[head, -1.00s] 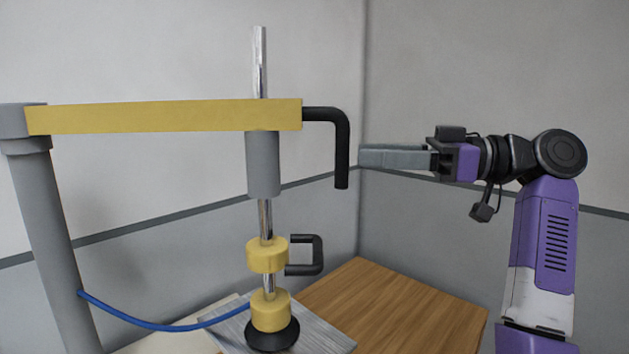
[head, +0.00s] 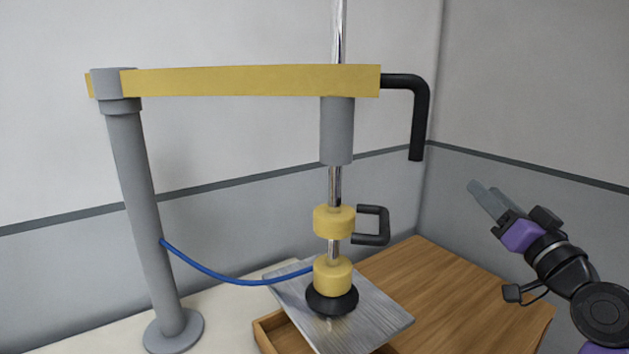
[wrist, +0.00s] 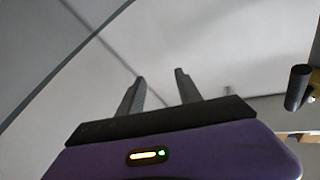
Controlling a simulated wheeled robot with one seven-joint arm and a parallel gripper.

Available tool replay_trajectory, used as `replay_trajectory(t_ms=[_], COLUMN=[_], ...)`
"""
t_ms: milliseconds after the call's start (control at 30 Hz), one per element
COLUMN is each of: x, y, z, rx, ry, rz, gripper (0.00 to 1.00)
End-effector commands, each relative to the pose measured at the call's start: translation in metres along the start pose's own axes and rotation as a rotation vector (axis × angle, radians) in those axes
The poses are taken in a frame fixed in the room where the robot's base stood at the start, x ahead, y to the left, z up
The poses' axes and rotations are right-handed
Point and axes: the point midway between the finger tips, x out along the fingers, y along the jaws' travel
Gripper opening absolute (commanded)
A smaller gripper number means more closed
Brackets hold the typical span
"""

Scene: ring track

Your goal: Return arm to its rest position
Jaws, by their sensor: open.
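My gripper (head: 482,196) is at the right of the head view, apart from the fixture and tilted up to the left. In the wrist view its two fingers (wrist: 160,88) are spread with nothing between them. The yellow swing arm (head: 250,81) reaches from a grey post (head: 140,220) to a chrome rod (head: 335,184). A black bent handle (head: 421,120) hangs from the swing arm's right end. My gripper is to the right of this handle and below it, not touching.
A yellow collar (head: 334,222) with a black handle (head: 371,225) sits on the rod. A black suction cup (head: 332,300) rests on a grey plate (head: 375,320). A blue hose (head: 225,279) runs to the post. A wooden surface (head: 465,290) lies below my gripper. Walls stand behind.

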Motion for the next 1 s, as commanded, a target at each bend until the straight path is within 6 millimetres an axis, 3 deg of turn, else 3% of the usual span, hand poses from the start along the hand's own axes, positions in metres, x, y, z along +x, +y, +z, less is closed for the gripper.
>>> replay_trajectory(t_ms=[33, 100, 267, 433, 700, 1000], x=[-0.015, -0.036, -0.089, -0.149, -0.247, -0.350], y=[0.008, 0.017, 0.027, 0.024, -0.002, -0.050], z=[0.021, 0.043, 0.086, 0.123, 0.165, 0.190], rx=[-0.006, -0.019, -0.064, -0.123, -0.223, -0.322], ry=[0.003, 0.017, 0.041, 0.052, 0.037, -0.034], rz=[0.043, 0.097, 0.196, 0.266, 0.315, 0.305], gripper=[0.41, 0.41, 0.41, 0.41, 0.41, 0.41])
